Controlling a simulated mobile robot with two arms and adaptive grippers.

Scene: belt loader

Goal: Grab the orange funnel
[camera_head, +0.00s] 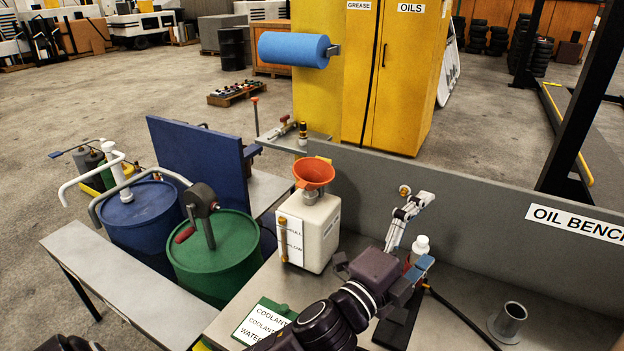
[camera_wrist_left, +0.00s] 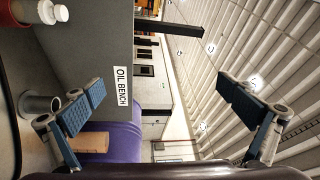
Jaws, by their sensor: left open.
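The orange funnel (camera_head: 314,171) sits upright in the neck of a white tank (camera_head: 310,232) on the bench, its wide mouth up. My left gripper (camera_head: 423,230) is open and empty over the bench, to the right of the tank and apart from the funnel. Its two spread fingers also show in the left wrist view (camera_wrist_left: 165,100), with nothing between them at close range. The funnel is not visible in the left wrist view. My right gripper is not in view.
A grey metal cup (camera_head: 508,319) stands at the bench's right. The grey back panel (camera_head: 480,215) rises behind. Green (camera_head: 215,245) and blue (camera_head: 145,215) drums stand left of the tank.

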